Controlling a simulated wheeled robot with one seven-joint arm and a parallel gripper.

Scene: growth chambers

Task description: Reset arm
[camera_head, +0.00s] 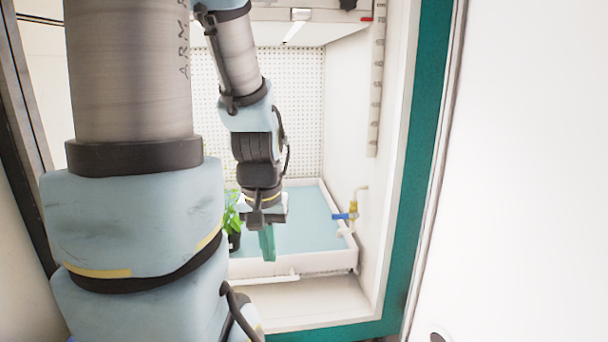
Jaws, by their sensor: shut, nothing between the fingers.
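My gripper (267,243) hangs at the end of my arm inside the open growth chamber. Its green fingers point down over the front part of the blue-floored tray (315,266). The fingers are together with nothing between them. My own arm fills the left of the view and hides part of the chamber. The arm reaches in through the chamber opening.
A potted green plant (233,218) stands just left of my gripper, partly hidden by my arm. A valve with a blue handle (346,216) is on the right wall. The green door frame (428,150) bounds the opening on the right. The tray's right side is clear.

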